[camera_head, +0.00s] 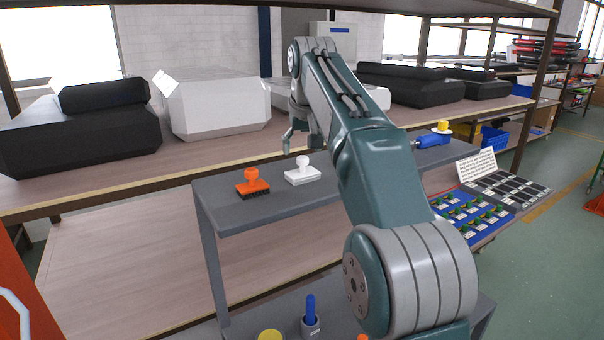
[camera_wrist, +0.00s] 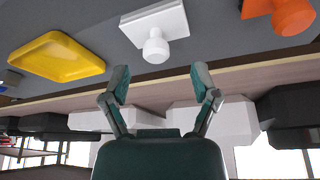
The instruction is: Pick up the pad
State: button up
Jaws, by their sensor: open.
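A white block with a round knob, likely the pad (camera_head: 301,175), lies on the grey cart top (camera_head: 222,221) right of an orange brush (camera_head: 253,183). In the wrist view the white pad (camera_wrist: 157,22) is near the top middle, with the orange brush (camera_wrist: 283,11) to its right and a yellow tray (camera_wrist: 57,56) to its left. My gripper (camera_wrist: 160,81) is open and empty, its two fingers apart and short of the pad's knob in the picture. In the head view my gripper (camera_head: 289,141) is partly hidden, above the cart behind the pad.
A wooden shelf (camera_head: 110,178) behind the cart carries black and white angular housings (camera_head: 215,103). A blue tool (camera_head: 434,140) lies at the cart's right end. A lower level holds a blue-handled item (camera_head: 310,312). My arm hides the cart's middle.

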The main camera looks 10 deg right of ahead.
aim_at(303, 158)
jog(key=x, duration=0.4)
jog(key=shift+d+f, duration=0.2)
jog(key=shift+f, duration=0.2)
grip_shut()
